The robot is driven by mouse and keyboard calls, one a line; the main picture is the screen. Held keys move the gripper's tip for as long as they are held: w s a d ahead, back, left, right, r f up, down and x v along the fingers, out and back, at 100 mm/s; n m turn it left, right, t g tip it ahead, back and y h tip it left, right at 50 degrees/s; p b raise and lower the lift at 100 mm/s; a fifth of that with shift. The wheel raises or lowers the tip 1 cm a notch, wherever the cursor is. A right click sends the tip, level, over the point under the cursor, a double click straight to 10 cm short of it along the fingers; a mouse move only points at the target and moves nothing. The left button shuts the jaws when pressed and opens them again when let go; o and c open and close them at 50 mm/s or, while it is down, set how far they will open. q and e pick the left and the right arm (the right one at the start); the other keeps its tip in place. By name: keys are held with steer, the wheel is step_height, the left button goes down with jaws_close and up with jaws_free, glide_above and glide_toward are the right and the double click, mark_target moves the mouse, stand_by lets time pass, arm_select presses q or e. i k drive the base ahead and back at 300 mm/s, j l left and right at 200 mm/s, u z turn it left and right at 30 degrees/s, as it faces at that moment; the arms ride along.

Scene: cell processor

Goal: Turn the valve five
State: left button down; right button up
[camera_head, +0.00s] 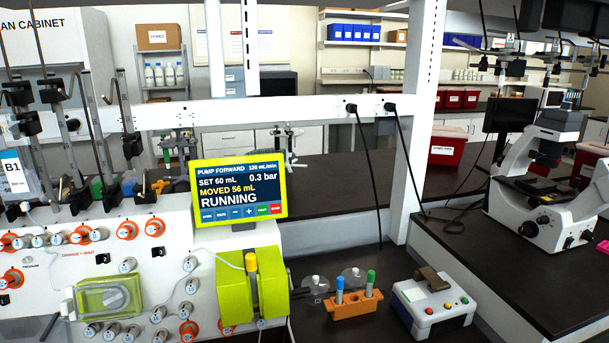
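The white cell processor panel (60,268) fills the lower left. It carries several small round white valve knobs, such as one at its middle right (190,264) and one at its lower edge (131,333). Some knobs sit in orange rings (127,229). The knob labels are too small to read, so I cannot tell which is valve five. The yellow-framed screen (238,190) reads pump forward, set 60 mL, moved 56 mL, 0.3 bar, running. Below it is the yellow-green pump (228,292). Neither of my grippers is in view.
An orange rack (355,305) with blue- and green-capped tubes stands right of the pump. Beside it is a white box (434,305) with coloured buttons. A microscope (541,185) stands on the right bench. A bag marked B1 (15,177) hangs at the left edge.

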mark_target(41, 240)
steer(key=u, duration=1.4)
steer(key=j, duration=0.5)
steer(key=i+j+u, duration=0.1)
steer(key=j, duration=0.4)
